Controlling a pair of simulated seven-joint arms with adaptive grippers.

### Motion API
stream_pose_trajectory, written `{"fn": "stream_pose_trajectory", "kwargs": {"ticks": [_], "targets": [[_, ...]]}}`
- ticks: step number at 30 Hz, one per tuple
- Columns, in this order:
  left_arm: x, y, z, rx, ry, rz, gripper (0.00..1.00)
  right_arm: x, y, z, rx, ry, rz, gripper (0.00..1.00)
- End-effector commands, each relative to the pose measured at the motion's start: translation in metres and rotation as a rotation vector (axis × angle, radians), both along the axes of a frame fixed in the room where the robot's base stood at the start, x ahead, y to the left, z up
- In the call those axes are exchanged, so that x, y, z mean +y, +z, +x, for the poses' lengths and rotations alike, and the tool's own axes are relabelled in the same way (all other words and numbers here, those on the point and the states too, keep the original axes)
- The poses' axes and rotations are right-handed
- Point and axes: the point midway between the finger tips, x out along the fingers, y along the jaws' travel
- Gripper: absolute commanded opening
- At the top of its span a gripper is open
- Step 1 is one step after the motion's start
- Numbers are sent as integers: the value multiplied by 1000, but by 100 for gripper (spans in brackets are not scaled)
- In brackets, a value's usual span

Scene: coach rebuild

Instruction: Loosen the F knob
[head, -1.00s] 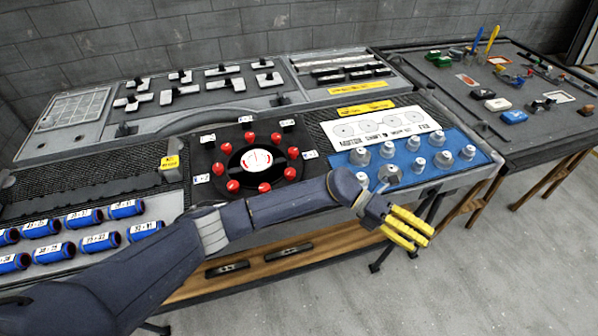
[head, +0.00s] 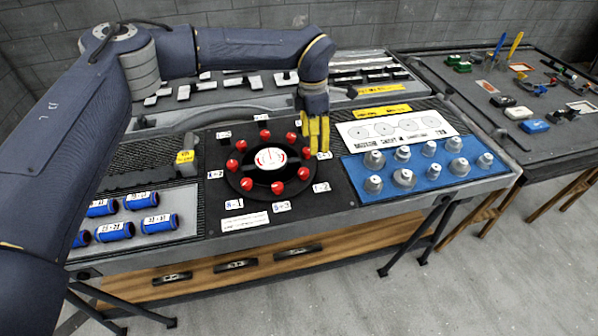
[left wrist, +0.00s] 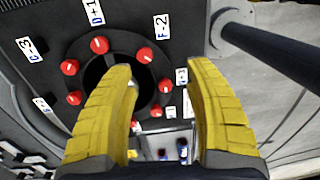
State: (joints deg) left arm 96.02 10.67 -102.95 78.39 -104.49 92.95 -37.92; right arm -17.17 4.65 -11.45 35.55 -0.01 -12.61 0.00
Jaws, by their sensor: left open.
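The round black dial (head: 238,179) carries a ring of red knobs and a white centre disc, with small white labels around it. My left gripper (head: 316,150) points down with yellow fingers over the dial's far right edge. In the left wrist view my left gripper (left wrist: 158,85) is open and empty. Between its fingers are a red knob (left wrist: 164,87) and a partly covered label (left wrist: 181,77) whose letter I cannot read surely. Above, another red knob (left wrist: 145,54) sits by a label (left wrist: 162,27) reading F-2 or E-2. My right gripper is not in view.
A blue panel (head: 350,178) with several grey knobs lies right of the dial. Blue labelled cylinders (head: 160,223) are at the left. A yellow-topped block (head: 186,157) stands left of the dial. A second table (head: 470,107) with small parts stands at the right.

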Motion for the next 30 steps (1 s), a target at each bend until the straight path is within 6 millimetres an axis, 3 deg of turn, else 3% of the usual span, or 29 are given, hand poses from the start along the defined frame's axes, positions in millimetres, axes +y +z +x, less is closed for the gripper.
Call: {"fn": "stream_pose_trajectory", "kwargs": {"ticks": [5, 10, 30], "targets": [[20, 19, 15, -54, 8, 56, 53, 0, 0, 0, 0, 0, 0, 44], [24, 15, 18, -63, 10, 69, 53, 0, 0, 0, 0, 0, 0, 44], [23, -99, 18, -63, 11, 66, 53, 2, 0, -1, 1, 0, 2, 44]]}}
